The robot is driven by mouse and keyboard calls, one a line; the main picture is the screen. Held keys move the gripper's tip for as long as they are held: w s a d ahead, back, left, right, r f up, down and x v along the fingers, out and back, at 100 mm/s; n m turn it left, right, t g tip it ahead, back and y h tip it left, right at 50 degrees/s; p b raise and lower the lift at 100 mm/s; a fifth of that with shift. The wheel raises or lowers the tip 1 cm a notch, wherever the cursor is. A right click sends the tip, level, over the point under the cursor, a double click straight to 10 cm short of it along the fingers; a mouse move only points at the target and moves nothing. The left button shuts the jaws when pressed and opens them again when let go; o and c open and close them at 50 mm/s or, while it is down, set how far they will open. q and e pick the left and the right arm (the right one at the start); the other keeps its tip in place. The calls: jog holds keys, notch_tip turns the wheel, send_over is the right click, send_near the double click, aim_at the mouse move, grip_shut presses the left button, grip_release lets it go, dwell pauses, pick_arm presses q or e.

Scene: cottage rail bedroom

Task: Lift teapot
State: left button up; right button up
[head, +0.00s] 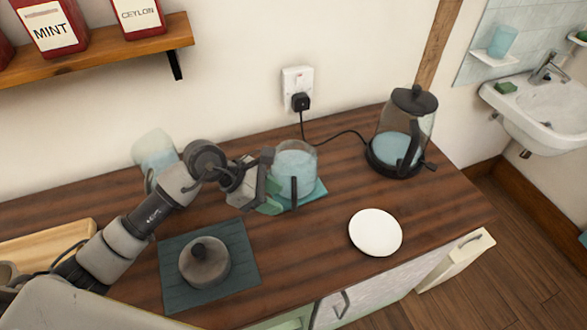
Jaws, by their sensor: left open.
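A clear glass pot with pale blue liquid and a dark upright handle (294,158), which looks like the teapot, stands upright on a teal mat (318,188) in the middle of the counter. My left gripper (273,188) is open at its left side, close to the glass and handle. I cannot tell whether the fingers touch it. A grey round lid-like piece with a dark knob (205,262) lies on a dark slate mat (245,278) in front of my left arm. My right gripper is not in view.
A glass kettle with a dark lid (400,140) stands at the right, its cord running to a wall socket (298,90). A white plate (375,232) lies near the front edge. A translucent vessel (154,150) is partly behind my left arm. A wooden board (45,243) is at left.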

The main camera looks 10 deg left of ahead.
pick_arm(q)
jog(key=x, duration=0.1)
jog(key=p+x, duration=0.1)
jog(key=x, duration=0.1)
jog(key=shift+w+d, duration=0.2)
jog(key=shift+d, duration=0.2)
jog(key=shift+w+d+f+p, duration=0.1)
jog(key=shift+d+f+p, duration=0.2)
jog(key=shift+d+f, duration=0.1)
jog(key=shift+a, duration=0.1)
grip_shut()
jog(key=shift+s+f, duration=0.2)
dwell(0.4)
jog(key=shift+w+r, duration=0.1)
